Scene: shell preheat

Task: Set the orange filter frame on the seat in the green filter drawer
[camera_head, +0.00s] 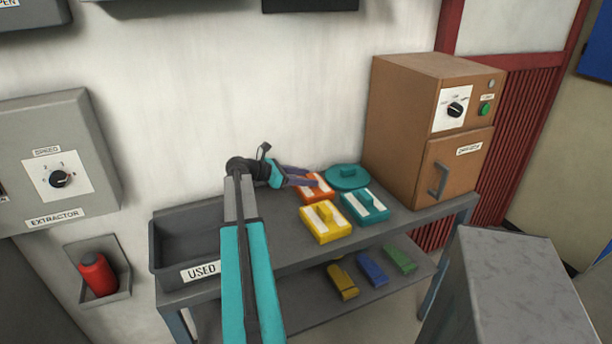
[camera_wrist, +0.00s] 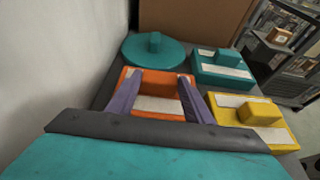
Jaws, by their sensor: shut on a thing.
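The orange filter frame (camera_head: 322,193), a block with a white strip on top, is at the back left of the group of blocks on the grey cart top. My gripper (camera_head: 310,181) is at it, with its purple fingers shut on it. In the wrist view the orange frame (camera_wrist: 158,84) shows between the two fingers of my gripper (camera_wrist: 160,80). Whether it touches the cart top cannot be told. I see no green filter drawer in either view.
A teal block (camera_head: 365,208), a yellow block (camera_head: 326,223) and a round teal lid (camera_head: 346,178) stand close by. A grey bin marked USED (camera_head: 166,266) is at the left. A brown cabinet (camera_head: 408,110) stands behind at the right. The wall is close behind.

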